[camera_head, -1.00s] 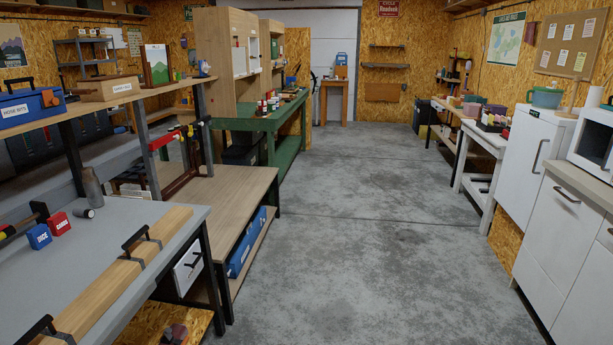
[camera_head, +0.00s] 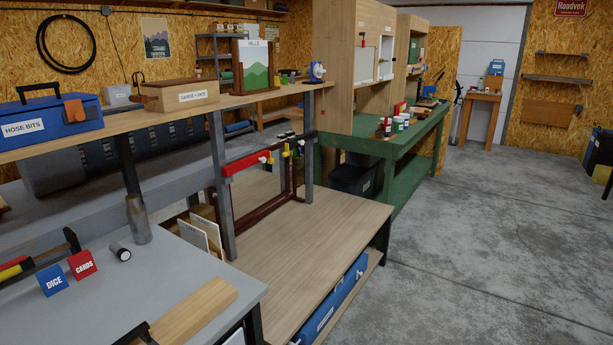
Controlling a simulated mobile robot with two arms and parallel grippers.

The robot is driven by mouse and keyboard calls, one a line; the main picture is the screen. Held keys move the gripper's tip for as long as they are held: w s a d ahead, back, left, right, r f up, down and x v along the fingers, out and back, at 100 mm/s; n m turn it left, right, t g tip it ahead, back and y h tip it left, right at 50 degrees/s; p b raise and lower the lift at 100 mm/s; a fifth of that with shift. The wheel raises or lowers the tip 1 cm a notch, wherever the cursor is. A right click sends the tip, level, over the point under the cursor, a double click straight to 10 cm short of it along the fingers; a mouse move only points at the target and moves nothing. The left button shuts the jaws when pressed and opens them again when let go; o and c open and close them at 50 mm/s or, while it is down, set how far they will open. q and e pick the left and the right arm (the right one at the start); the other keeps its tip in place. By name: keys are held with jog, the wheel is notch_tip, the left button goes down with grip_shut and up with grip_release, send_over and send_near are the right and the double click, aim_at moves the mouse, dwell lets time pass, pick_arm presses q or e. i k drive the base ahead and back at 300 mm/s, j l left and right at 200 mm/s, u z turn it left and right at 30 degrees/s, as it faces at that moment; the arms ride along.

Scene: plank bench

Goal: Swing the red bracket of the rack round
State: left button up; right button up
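A bright red bar (camera_head: 243,163), which looks like the red bracket, is at the front of a dark red rack frame (camera_head: 272,199) under the raised shelf. It reaches left to a grey shelf post (camera_head: 221,185). A white knob (camera_head: 265,158) and yellow pieces (camera_head: 286,150) are at its right end. The rack stands at the back of the lower wooden bench.
A blue HOSE BITS box (camera_head: 50,115) and a wooden card box (camera_head: 181,94) stand on the raised shelf (camera_head: 110,122). A grey bottle (camera_head: 138,219) and DICE and CARDS blocks (camera_head: 82,264) stand on the grey table. The lower bench top (camera_head: 310,240) has clear room.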

aim_at(229, 170)
jog(key=i+l+u, duration=0.2)
jog(key=i+u, duration=0.35)
jog(key=u, duration=0.35)
jog(key=i+l+u, duration=0.1)
jog(key=u, duration=0.4)
jog(key=l, duration=0.1)
